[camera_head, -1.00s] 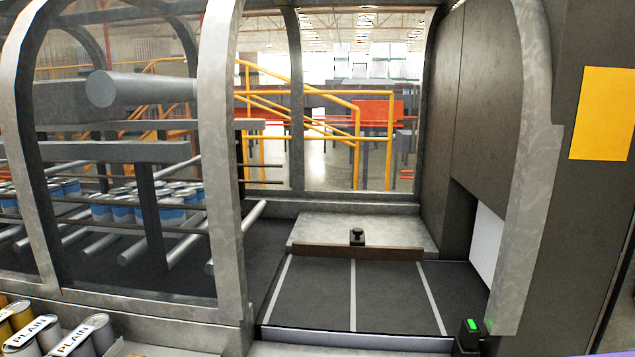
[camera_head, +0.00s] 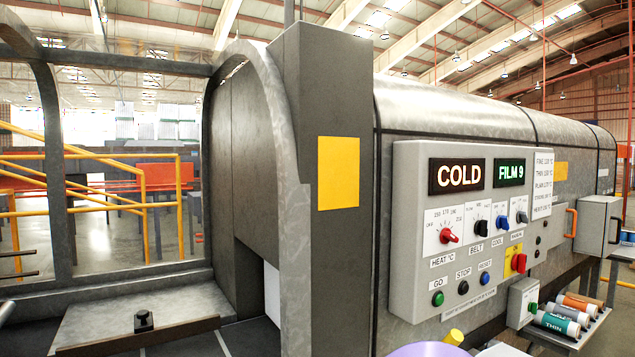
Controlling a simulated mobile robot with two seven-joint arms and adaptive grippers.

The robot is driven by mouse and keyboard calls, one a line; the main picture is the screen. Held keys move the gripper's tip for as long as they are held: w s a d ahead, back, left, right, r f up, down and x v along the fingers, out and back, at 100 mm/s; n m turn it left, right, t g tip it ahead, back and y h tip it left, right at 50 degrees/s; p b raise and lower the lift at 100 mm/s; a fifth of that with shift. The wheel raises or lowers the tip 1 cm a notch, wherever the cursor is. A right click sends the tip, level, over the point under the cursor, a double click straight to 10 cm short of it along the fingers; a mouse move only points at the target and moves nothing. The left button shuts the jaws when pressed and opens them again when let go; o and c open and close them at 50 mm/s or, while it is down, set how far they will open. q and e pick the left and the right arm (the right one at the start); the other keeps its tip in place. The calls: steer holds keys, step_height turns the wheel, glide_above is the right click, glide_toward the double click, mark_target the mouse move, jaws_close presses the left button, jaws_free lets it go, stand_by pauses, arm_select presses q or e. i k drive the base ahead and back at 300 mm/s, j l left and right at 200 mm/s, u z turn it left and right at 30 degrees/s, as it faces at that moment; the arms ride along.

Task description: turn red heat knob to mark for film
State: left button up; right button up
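The red heat knob (camera_head: 448,236) is on a white dial plate at the left of the knob row on the grey control panel (camera_head: 410,190). Small temperature marks surround it and "HEAT °C" is printed below; which mark it points at is too small to tell. Neither of my grippers is in view.
Black, blue and grey knobs sit right of the red one. Green (camera_head: 438,298), black and blue buttons are below, beside a red switch on yellow (camera_head: 518,262). Labelled rolls (camera_head: 555,322) lie on a shelf at lower right. A pale purple rounded object (camera_head: 430,349) shows at the bottom edge.

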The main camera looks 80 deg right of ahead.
mark_target(446, 235)
steer(key=k+z, duration=0.1)
steer(key=z, duration=1.25)
steer(key=k+l+z, duration=0.1)
steer(key=z, duration=0.3)
steer(key=k+l+z, duration=0.1)
steer(key=l+z, duration=0.2)
steer(key=z, duration=0.15)
steer(key=l+z, duration=0.25)
steer(key=z, duration=0.15)
steer(key=l+z, duration=0.5)
steer(key=l, duration=0.55)
steer(key=i+l, duration=0.1)
steer(key=l, duration=0.75)
